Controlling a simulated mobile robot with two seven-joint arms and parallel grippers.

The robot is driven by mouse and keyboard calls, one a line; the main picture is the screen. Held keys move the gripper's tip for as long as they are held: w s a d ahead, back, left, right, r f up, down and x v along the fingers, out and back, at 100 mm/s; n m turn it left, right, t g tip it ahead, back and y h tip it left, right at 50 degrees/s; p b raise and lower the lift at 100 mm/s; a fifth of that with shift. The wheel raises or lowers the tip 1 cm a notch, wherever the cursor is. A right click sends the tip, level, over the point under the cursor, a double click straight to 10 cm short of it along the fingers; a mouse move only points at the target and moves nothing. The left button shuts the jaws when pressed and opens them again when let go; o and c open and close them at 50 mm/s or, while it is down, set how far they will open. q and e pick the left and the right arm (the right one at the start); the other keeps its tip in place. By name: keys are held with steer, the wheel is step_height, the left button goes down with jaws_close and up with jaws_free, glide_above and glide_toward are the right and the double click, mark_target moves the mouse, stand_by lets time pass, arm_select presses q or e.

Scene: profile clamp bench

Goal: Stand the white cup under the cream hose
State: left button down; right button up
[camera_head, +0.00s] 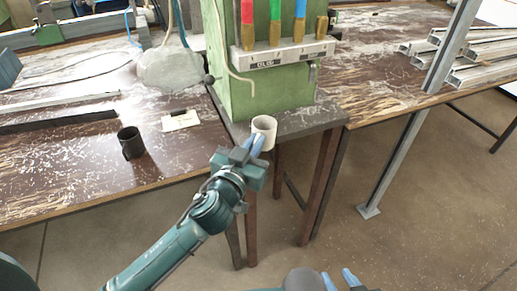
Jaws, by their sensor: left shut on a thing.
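The white cup (265,126) is upright at the front edge of the small dark table under the green machine. My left gripper (254,144) is shut on its near side. I cannot tell whether the cup's base touches the table. The cream hose (221,42) runs down the left front of the green machine, and its lower end bends towards the right above the cup. The cup is in front of and below that end in the picture. My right gripper (339,279) is at the bottom edge, low over the floor, with its blue fingers apart and nothing between them.
The green machine (270,98) has a ledge with coloured handles (274,22). A dark cup (130,142) and a white card (181,121) are on the left table. Metal profiles (470,60) lie on the right table. A grey post (392,165) stands at the right.

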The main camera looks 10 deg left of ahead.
arm_select(q)
steer(key=shift+w+a+f, duration=0.1)
steer(key=shift+w+a, duration=0.5)
steer(key=shift+w, duration=0.4)
steer(key=shift+w+a+f, duration=0.1)
steer(key=shift+w+a, duration=0.55)
steer(key=shift+w, duration=0.4)
steer(key=shift+w+a, duration=0.6)
steer(key=shift+w, duration=0.4)
steer(key=shift+d, duration=0.1)
steer(key=shift+f, duration=0.35)
steer(key=c, duration=1.5)
jaws_free()
steer(key=shift+s, duration=0.15)
steer(key=p+v, duration=0.1)
steer(key=v, duration=0.9)
